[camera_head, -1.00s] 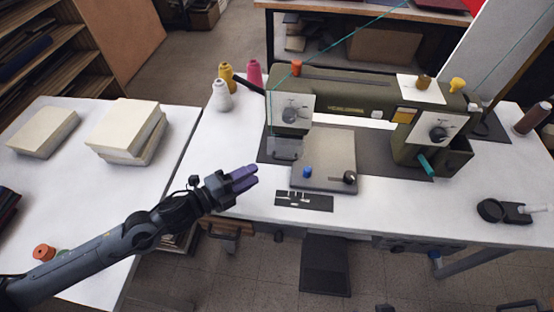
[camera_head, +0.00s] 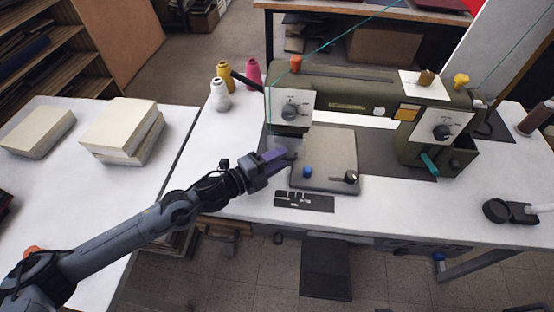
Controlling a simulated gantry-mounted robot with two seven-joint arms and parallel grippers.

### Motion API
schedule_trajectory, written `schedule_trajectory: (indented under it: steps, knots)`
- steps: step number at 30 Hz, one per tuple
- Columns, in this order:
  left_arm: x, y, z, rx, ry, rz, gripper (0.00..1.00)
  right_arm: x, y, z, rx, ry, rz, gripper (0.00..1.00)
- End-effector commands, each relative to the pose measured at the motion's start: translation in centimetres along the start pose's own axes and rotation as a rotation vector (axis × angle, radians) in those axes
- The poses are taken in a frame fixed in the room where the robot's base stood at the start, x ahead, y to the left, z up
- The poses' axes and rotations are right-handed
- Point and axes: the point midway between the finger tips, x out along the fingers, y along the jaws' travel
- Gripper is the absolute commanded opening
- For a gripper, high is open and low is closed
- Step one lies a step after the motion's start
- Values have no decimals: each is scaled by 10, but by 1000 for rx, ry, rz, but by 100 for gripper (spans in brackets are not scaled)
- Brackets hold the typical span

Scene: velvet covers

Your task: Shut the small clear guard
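The sewing machine (camera_head: 345,92) is olive green and stands on the white table, with its head and a pale dial plate (camera_head: 289,104) at the left. The small clear guard (camera_head: 291,143) is a faint see-through piece under the head, in front of the needle area. It is hard to make out, and its exact angle cannot be told. My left gripper (camera_head: 279,158) has purple fingers that look closed together with nothing visible between them. Its fingertips are at the guard's lower left and overlap it in the picture; contact cannot be told. My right gripper is not in view.
A grey plate (camera_head: 327,165) with a blue knob (camera_head: 308,172) and a black knob (camera_head: 350,177) lies right of the fingers. A dark slotted plate (camera_head: 304,201) lies in front. Thread cones (camera_head: 220,95) stand behind left. Book blocks (camera_head: 122,131) lie on the left table.

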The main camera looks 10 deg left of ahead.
Motion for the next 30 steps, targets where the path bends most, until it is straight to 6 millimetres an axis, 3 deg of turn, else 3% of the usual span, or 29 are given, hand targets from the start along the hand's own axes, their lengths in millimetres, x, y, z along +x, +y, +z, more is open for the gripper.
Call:
schedule_trajectory:
  steps: [2, 9, 14, 22, 30]
  knots:
    - [0, 0, 0, 0, 0, 0, 34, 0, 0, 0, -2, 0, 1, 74]
    - [0, 0, 0, 0, 0, 0, 0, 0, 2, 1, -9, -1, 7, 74]
    - [0, 1, 0, 3, 0, -3, 0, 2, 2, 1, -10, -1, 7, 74]
    - [4, 10, 4, 76, 1, -79, 0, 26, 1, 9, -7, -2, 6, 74]
    - [4, 6, 4, 88, -1, -89, 0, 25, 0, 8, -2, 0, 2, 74]
